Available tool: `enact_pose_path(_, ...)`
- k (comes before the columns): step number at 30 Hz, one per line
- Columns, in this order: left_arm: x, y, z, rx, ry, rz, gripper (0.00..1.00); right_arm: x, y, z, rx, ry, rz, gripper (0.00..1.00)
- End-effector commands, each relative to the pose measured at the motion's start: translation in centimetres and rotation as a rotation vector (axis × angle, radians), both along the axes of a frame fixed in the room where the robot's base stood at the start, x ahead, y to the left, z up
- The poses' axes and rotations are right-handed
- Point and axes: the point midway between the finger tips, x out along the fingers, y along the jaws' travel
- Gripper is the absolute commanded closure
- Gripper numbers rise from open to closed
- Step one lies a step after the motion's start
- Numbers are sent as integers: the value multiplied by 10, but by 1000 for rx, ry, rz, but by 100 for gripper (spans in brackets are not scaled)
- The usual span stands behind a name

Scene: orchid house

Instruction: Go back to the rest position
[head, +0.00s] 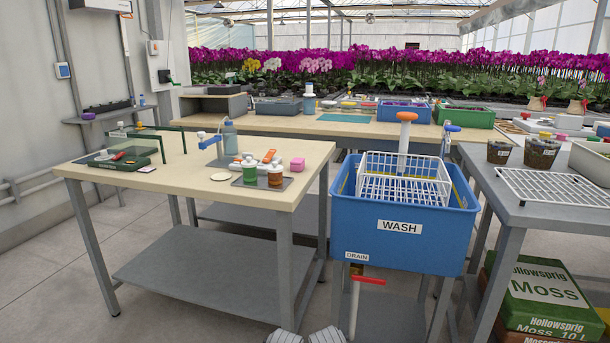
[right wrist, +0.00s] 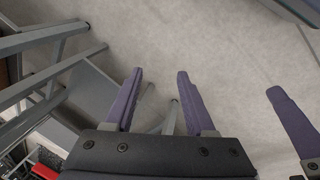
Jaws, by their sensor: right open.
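My right gripper (right wrist: 158,76) is open in the right wrist view, with two purple fingers apart and nothing between them. It hangs over bare grey floor, with grey table legs and a lower shelf to the left. One more purple finger (right wrist: 293,122) at the right edge of that view appears to belong to my left gripper. Its other finger is out of frame, so I cannot tell its opening. In the head view no gripper fingers show, only grey parts of mine at the bottom edge.
A wooden-topped table (head: 130,183) with bottles and trays stands ahead left. A blue WASH tub (head: 345,235) with a white wire rack (head: 405,188) is ahead right. A grey bench (head: 500,195) and moss bags (head: 545,295) are at the right. Open floor (head: 50,270) lies left.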

Motion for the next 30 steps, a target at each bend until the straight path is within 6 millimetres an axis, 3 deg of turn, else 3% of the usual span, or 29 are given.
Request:
enact_pose_path(3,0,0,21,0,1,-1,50,-40,27,15,93,151,2,45)
enact_pose_path(4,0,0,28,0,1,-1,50,-43,29,22,101,166,2,45)
enact_pose_path(14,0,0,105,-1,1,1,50,-40,27,100,97,153,-3,45)
enact_pose_path(30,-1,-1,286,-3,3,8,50,-40,28,280,99,153,-10,45)
